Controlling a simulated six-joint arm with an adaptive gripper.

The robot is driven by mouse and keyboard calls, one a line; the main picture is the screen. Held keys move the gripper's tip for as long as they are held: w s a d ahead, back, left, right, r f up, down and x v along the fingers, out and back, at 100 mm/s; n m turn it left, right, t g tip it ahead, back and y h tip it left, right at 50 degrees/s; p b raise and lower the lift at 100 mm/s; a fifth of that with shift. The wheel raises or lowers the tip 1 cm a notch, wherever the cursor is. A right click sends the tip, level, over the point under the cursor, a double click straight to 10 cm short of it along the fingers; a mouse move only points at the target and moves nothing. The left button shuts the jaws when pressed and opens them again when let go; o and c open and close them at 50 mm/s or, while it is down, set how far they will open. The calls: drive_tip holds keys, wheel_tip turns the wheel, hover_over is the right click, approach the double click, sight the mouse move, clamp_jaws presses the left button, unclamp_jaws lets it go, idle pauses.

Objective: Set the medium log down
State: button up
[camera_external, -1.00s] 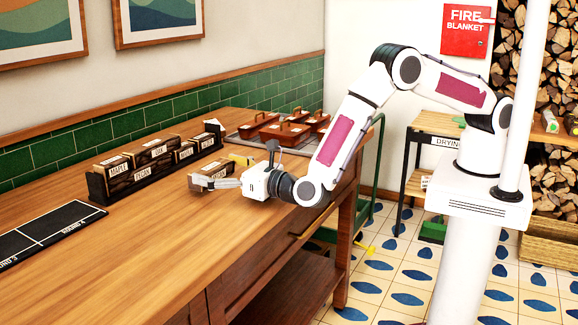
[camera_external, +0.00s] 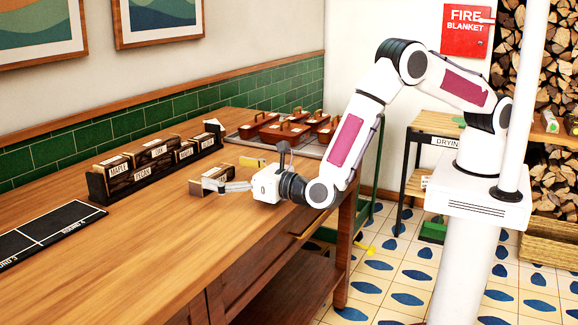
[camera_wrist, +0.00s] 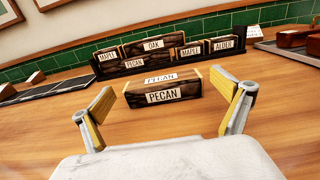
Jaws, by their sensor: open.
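The medium log is a dark brown block with a pale top and PECAN labels (camera_wrist: 162,95). In the external view the log (camera_external: 208,174) sits on the wooden counter, in front of the rack. My gripper (camera_wrist: 165,92) is open, with its yellow-padded fingers spread to either side of the log in the wrist view. Clear gaps show between the fingers and the log's ends, and nothing is held. In the external view my gripper (camera_external: 230,174) is low over the counter on the log's right, and its near finger hides part of the log.
A black rack (camera_external: 97,187) with several labelled logs stands behind. A black marked board (camera_external: 45,232) lies to the left. A tray (camera_external: 240,135) with brown handled carriers is at the back right. The front left counter is bare.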

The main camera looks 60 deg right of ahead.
drive_tip(key=s, duration=0.9)
drive_tip(key=shift+s+r, duration=0.1)
drive_tip(key=shift+r, duration=0.1)
idle(0.6)
drive_tip(key=w+d+r+n+g+y, duration=0.3)
drive_tip(key=w+d+r+n, duration=0.2)
drive_tip(key=w+r+n, duration=0.45)
drive_tip(key=s+d+r+n+g+y, duration=0.2)
drive_tip(key=s+d+r+n+g, duration=0.15)
drive_tip(key=d+r+n, duration=0.7)
drive_tip(key=s+d+f+n+g+h, duration=0.1)
drive_tip(key=s+d+n+g+h, duration=0.1)
drive_tip(key=s+d+n, duration=0.6)
drive_tip(key=s+d+f+n+g+h, duration=0.1)
drive_tip(key=s+d+n+g+h, duration=0.2)
drive_tip(key=s+d, duration=2)
drive_tip(key=s+n+g, duration=0.1)
drive_tip(key=n, duration=0.4)
drive_tip(key=shift+d, duration=0.2)
